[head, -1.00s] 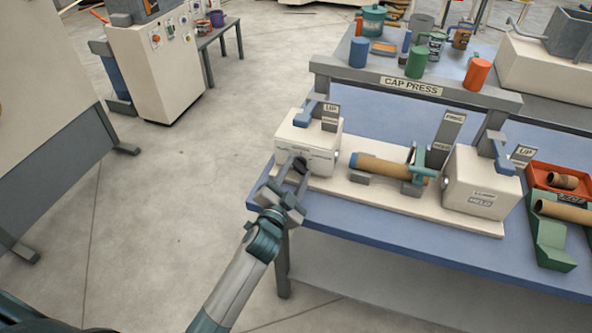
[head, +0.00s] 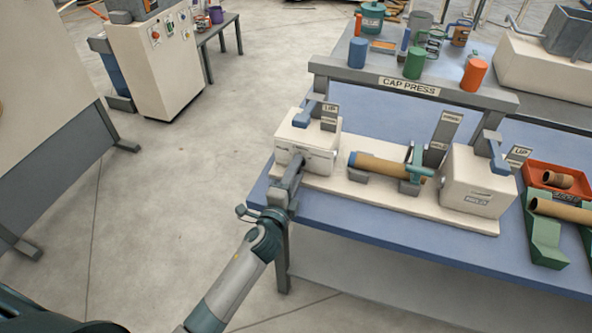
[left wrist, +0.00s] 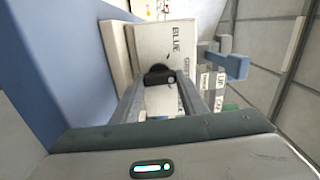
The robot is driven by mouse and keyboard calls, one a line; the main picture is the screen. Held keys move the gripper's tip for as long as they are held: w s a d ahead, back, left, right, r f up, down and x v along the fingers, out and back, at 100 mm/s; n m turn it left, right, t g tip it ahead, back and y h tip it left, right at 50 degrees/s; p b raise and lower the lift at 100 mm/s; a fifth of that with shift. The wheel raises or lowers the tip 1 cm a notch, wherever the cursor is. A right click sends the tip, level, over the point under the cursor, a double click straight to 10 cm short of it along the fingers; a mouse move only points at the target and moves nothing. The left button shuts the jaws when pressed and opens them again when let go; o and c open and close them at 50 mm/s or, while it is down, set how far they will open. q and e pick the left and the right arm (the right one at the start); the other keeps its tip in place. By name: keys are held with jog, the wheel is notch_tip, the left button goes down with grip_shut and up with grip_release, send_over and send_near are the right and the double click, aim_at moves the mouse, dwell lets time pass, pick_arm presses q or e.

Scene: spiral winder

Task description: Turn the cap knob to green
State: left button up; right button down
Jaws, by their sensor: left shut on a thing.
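The left white block (head: 318,142) of the cap press stands at the left end of its base board. Its dark cap knob (left wrist: 158,75) shows in the left wrist view between my fingers, with a small pale dot at its lower right. Above it on the block's face is the word BLUE (left wrist: 178,40), and a partly hidden word starting like GREEN (left wrist: 187,67) is to the right. My left gripper (head: 296,168) is shut on the knob, its fingers on either side. In the head view the fingers mostly hide the knob. My right gripper is not in view.
A cardboard tube (head: 380,168) lies in the cradle right of the block, with a second white block (head: 478,182) beyond. Floor left of the table is clear.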

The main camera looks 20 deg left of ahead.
pick_arm(q)
jog(key=shift+m, duration=0.3)
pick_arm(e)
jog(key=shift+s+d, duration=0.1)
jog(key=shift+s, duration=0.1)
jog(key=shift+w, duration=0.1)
pick_arm(q)
jog(key=o, duration=1)
jog(key=shift+o, duration=0.2)
jog(key=shift+s, duration=0.1)
jog(key=shift+s+f, duration=0.1)
jog(key=shift+s, duration=0.45)
jog(key=s+b, duration=0.3)
jog(key=s, duration=1.3)
jog(key=shift+a+b, duration=0.3)
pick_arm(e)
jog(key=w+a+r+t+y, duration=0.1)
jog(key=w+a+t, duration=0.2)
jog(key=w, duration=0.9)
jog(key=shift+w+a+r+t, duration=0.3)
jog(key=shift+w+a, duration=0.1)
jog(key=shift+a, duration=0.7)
